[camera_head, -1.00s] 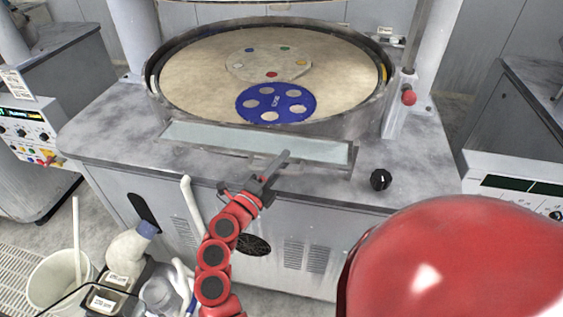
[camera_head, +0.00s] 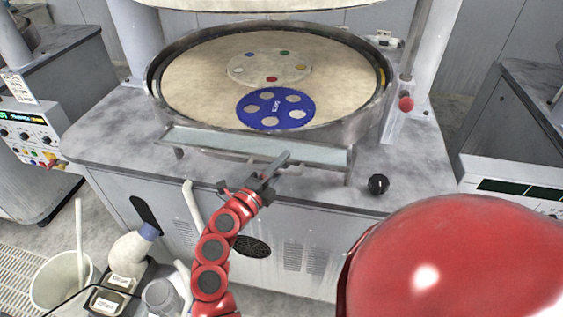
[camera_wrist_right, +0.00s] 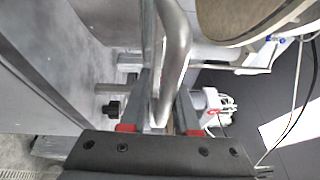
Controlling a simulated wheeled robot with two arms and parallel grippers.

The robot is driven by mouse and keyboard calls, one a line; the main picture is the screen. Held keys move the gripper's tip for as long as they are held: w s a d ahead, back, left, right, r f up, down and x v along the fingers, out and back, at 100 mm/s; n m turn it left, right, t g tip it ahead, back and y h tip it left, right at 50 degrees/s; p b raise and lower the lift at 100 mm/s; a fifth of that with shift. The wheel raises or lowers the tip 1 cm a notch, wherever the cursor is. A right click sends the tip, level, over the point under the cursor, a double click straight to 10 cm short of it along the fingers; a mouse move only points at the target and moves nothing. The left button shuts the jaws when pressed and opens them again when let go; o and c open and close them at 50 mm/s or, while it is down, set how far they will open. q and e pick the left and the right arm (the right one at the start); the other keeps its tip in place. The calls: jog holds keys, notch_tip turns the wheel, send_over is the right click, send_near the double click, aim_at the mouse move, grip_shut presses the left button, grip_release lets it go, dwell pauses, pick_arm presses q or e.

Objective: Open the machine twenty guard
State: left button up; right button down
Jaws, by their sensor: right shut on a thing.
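The machine's guard is the pale, clear-looking strip (camera_head: 235,143) along the front of the round platen (camera_head: 200,85). It leans, with its front edge out over the worktop and short supports showing below it. My right gripper (camera_head: 275,170) is at the guard's front edge, right of its middle. In the right wrist view, the gripper (camera_wrist_right: 160,118) is shut on a rounded metal bar (camera_wrist_right: 176,60) between its red-padded fingers; the bar looks like the guard's handle. In the head view the fingers hide the grasp. My left gripper is out of view.
A blue disc with holes (camera_head: 275,109) and a pale disc with coloured dots (camera_head: 271,68) lie on the platen. A black knob (camera_head: 378,184) stands on the worktop to the right. A white bucket (camera_head: 62,285) and bottles (camera_head: 128,255) are at lower left.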

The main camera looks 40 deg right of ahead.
jog(key=shift+w+r, duration=0.1)
jog(key=shift+r, duration=0.65)
jog(key=c, duration=0.8)
grip_release()
jog(key=shift+c, duration=0.2)
jog(key=shift+f, duration=0.1)
jog(key=b+v, duration=0.5)
jog(key=v, duration=1.2)
jog(key=shift+a+f, duration=0.15)
jog(key=shift+a, duration=0.05)
